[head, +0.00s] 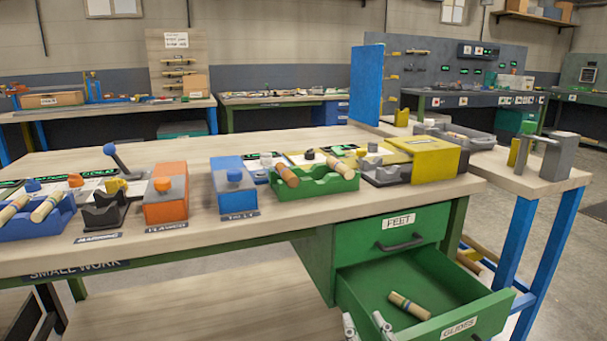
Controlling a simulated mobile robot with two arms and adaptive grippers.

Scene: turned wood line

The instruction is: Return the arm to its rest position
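My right gripper (364,319) shows at the bottom edge, right of centre. Only its two pale fingertips are in the picture; they are apart, with nothing visible between them. They appear in front of the left side of the open GLIDES drawer (475,316). A turned wooden piece (409,306) with a dark band lies in that drawer, to the right of the fingertips and apart from them. The rest of the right arm is out of the picture. My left gripper is not in view.
The pulled-out drawer juts forward below the closed FEET drawer (425,228). The workbench (200,234) above carries a blue rack (38,222), orange and blue blocks, a green rack (315,183) with turned pieces and a yellow box (425,158). The lower shelf (200,305) looks bare.

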